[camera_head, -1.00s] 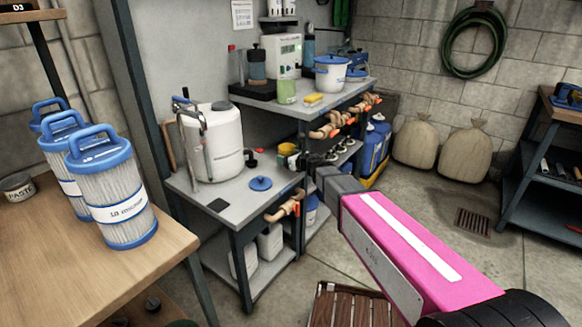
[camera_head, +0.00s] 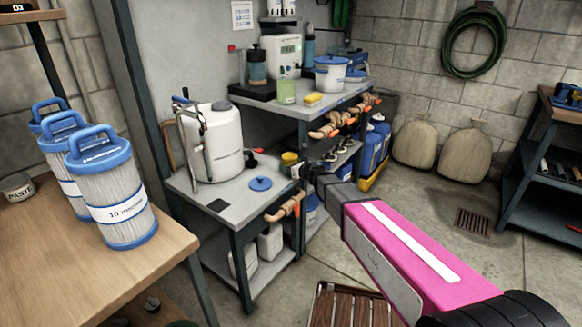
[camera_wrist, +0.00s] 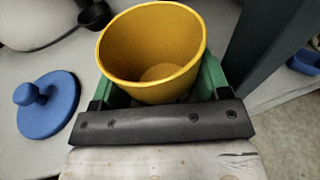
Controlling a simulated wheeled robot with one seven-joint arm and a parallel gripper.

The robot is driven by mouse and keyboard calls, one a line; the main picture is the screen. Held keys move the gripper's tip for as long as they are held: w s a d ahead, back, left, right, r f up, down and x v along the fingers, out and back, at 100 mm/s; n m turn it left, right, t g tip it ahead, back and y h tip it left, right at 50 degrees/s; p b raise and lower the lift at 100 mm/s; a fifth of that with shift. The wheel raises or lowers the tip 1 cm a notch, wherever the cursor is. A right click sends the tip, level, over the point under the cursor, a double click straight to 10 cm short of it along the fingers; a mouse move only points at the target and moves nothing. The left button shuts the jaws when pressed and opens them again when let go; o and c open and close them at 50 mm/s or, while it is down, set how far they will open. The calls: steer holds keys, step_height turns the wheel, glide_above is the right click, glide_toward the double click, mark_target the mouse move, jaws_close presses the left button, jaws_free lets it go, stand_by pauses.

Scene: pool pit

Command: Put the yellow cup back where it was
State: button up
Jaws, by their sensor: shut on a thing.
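The yellow cup (camera_wrist: 150,45) is in my gripper (camera_wrist: 160,85) in the wrist view, its open mouth towards the camera. The gripper's green fingers sit on both sides of the cup. The inside that shows looks empty. In the head view the cup (camera_head: 289,158) shows small at the right end of the grey bench (camera_head: 235,205), with my gripper (camera_head: 303,167) at its right side. I cannot tell whether its base touches the bench top.
A blue knobbed lid (camera_head: 261,183) lies on the bench, left of the cup. A white sprayer tank (camera_head: 215,145) stands behind it. A dark upright post (camera_wrist: 270,45) is close on the right in the wrist view. A higher shelf (camera_head: 330,103) is behind.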

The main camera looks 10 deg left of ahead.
steer(key=o, duration=1)
steer(key=shift+c, duration=0.2)
steer(key=v, duration=1.2)
steer(key=w+d+f+m+t+h, duration=0.1)
steer(key=d+f+m+h, duration=0.1)
steer(key=d+m+h, duration=0.8)
steer(key=w+d+f+m+t+h, duration=0.1)
steer(key=d+m+t+h, duration=0.15)
steer(key=d+m, duration=1.3)
steer(key=s+d+f+m+g+h, duration=0.3)
steer(key=s+d+f+m+g, duration=0.2)
steer(key=s+d+m+g, duration=0.5)
steer(key=s+f+m+g+y, duration=0.2)
steer(key=s+m+g+y, duration=0.1)
steer(key=s+m, duration=0.6)
steer(key=shift+s+a+f+m, duration=0.15)
steer(key=shift+s+f+m, duration=0.1)
steer(key=shift+m, duration=0.8)
